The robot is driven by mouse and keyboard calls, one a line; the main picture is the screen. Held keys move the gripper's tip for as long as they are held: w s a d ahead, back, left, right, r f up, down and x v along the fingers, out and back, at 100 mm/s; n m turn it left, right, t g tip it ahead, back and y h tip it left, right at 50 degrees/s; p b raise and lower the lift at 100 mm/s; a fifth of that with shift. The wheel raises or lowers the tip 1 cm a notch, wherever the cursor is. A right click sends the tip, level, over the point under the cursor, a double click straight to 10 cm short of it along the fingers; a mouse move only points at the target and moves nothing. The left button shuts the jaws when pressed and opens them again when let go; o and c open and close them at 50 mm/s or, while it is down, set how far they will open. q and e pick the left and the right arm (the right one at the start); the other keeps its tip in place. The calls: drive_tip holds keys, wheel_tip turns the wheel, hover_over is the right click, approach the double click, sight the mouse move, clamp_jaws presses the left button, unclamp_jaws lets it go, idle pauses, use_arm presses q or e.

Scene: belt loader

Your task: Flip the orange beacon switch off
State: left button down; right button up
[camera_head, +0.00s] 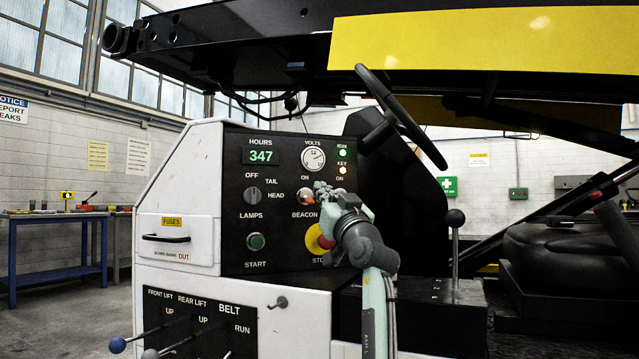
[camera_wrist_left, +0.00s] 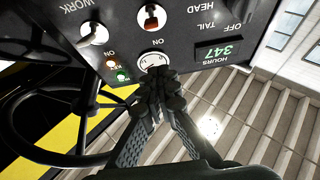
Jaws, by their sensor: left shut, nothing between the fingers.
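The orange beacon switch (camera_head: 307,198) sits on the black panel above the BEACON label, under the word ON. In the left wrist view the panel is upside down, and the switch (camera_wrist_left: 151,19) shows its orange lever on a pale plate near ON. I cannot tell surely which way the lever leans. My left gripper (camera_head: 321,188) is shut and empty, just right of the switch in the head view. In the left wrist view its fingertips (camera_wrist_left: 168,82) are near the volts gauge, apart from the switch. Contact with the panel cannot be told. My right gripper is out of view.
The WORK switch (camera_wrist_left: 93,33) is beside the beacon switch. The lamps knob (camera_head: 252,195), green start button (camera_head: 256,242) and yellow-backed stop button (camera_head: 317,239) are close by. A steering wheel (camera_head: 400,115) juts out at the upper right. Levers (camera_head: 118,345) stick out low left.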

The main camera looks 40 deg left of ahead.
use_arm(q)
drive_tip(key=v, duration=0.5)
drive_tip(key=shift+a+f, duration=0.15)
drive_tip(key=shift+f, duration=0.3)
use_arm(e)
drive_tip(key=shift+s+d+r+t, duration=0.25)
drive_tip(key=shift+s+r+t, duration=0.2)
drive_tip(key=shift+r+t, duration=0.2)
use_arm(q)
drive_tip(key=shift+w+f, duration=0.1)
